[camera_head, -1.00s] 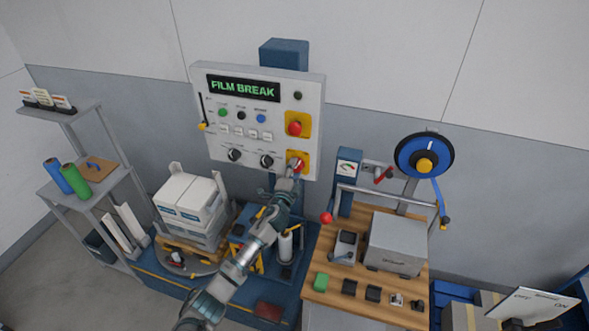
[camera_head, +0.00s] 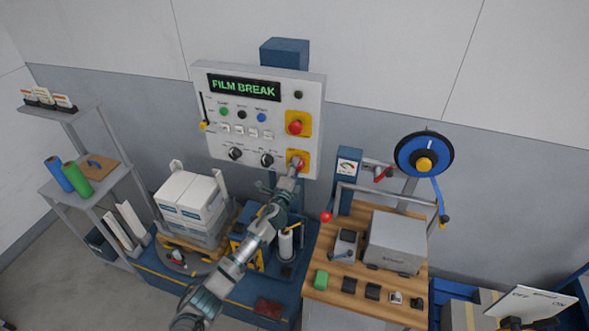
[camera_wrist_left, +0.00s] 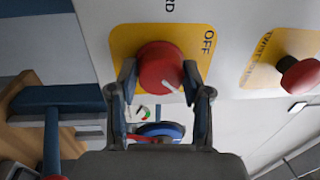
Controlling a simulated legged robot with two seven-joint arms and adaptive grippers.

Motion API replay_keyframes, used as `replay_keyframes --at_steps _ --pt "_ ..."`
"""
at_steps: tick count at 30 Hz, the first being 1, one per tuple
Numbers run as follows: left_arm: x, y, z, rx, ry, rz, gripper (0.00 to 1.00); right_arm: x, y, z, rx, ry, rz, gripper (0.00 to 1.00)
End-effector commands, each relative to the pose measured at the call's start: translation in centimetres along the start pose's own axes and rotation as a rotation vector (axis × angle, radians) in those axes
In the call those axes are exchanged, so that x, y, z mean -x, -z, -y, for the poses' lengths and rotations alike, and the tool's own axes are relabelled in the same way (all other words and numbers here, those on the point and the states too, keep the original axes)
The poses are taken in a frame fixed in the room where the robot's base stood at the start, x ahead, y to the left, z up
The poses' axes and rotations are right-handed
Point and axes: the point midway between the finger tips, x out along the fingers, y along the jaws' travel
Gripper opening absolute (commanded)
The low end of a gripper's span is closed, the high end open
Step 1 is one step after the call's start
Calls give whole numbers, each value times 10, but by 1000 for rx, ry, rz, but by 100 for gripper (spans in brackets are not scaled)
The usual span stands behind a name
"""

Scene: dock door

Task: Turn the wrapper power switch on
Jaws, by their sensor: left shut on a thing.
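The control panel (camera_head: 221,140) stands upright with a display reading FILM BREAK. The power switch is a round red knob (camera_wrist_left: 162,68) on a yellow plate (camera_wrist_left: 121,48) at the panel's lower right. In the left wrist view a white mark on the knob points to the lower right, and the word OFF stands on the plate to the right. My left gripper (camera_wrist_left: 161,98) is shut on the knob, one finger on each side. In the head view the gripper (camera_head: 296,169) partly hides the knob. My right gripper is not in view.
Above the switch is another red button (camera_head: 295,127) on a yellow plate. A wooden bench (camera_head: 335,290) with a grey box (camera_head: 397,243) and a strap reel (camera_head: 424,155) stands to the right. Stacked white cartons (camera_head: 190,195) stand left of my arm.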

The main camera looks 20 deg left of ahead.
Motion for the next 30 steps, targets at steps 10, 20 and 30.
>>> replay_keyframes --at_steps 10,20,30 --pt "1 1 -3 0 -5 -1 74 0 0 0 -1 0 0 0" --pt "27 0 -4 -2 -4 -1 74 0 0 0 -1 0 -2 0" --pt "99 1 -5 0 -7 -3 74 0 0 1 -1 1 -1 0"
